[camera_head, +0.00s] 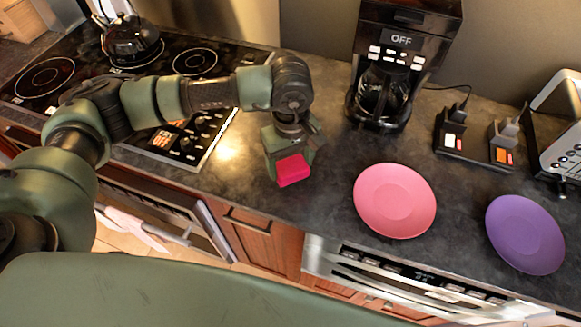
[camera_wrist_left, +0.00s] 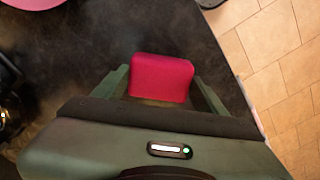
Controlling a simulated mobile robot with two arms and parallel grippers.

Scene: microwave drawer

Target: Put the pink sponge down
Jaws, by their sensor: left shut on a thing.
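The pink sponge (camera_head: 293,170) is a small bright pink block. My left gripper (camera_head: 288,160) is shut on it, over the dark counter (camera_head: 235,160) between the stove and the pink plate. In the left wrist view the sponge (camera_wrist_left: 161,77) sits between the two fingers of my left gripper (camera_wrist_left: 163,92), with dark counter behind it. I cannot tell whether the sponge touches the counter. My right gripper does not show.
A pink plate (camera_head: 394,201) and a purple plate (camera_head: 525,234) lie to the right. A coffee maker (camera_head: 384,100) stands behind. A black stove (camera_head: 150,85) with a kettle (camera_head: 132,40) is at left. The counter's front edge is close to the sponge.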

